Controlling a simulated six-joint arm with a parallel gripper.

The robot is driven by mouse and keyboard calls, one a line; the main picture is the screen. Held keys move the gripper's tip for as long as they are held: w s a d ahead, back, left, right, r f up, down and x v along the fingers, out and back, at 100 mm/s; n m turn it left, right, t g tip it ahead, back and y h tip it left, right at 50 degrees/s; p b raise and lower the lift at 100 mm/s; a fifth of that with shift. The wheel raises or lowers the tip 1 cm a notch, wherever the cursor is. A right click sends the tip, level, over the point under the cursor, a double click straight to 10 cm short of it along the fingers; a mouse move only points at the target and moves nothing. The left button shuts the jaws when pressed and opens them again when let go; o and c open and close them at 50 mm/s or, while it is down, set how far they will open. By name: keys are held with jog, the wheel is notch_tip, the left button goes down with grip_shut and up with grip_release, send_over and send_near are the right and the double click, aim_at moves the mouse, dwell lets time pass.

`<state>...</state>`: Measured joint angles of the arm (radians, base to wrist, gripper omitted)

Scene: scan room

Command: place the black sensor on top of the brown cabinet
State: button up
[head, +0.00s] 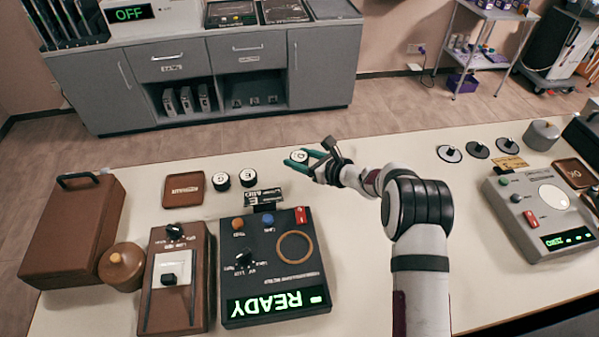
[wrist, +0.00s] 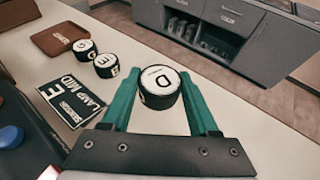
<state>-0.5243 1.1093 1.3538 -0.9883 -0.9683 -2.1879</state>
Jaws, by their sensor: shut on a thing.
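A black sensor (wrist: 158,88), a short round puck with a white top lettered D, sits between the green fingers of my gripper (wrist: 158,96). In the head view my gripper (head: 300,161) is shut around this sensor (head: 298,156) near the table's far edge. I cannot tell if it is lifted off the table. Two similar black pucks, lettered G (head: 221,181) and E (head: 248,177), stand to its left. A brown cabinet-like box (head: 70,235) with a black top handle stands at the table's left end. Nothing lies on its top beside the handle.
A black READY console (head: 315,265), a brown knob unit (head: 158,240), a round brown pot (head: 122,266) and a brown tray (head: 183,190) stand between my gripper and the box. A grey console (head: 545,215) is at right.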

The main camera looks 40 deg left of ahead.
aim_at(287, 177)
jog(key=a+f, duration=0.1)
jog(key=s+a+f, duration=0.1)
jog(key=a, duration=0.1)
jog(key=shift+a+f, duration=0.15)
jog(key=shift+a, duration=0.15)
jog(key=shift+s+a+f, duration=0.1)
jog(key=shift+a+f, duration=0.05)
jog(key=shift+f, duration=0.95)
jog(key=shift+a+f, duration=0.1)
jog(key=shift+f, duration=0.95)
jog(key=shift+f, duration=0.1)
jog(key=o, duration=1.1)
jog(key=shift+o, duration=0.2)
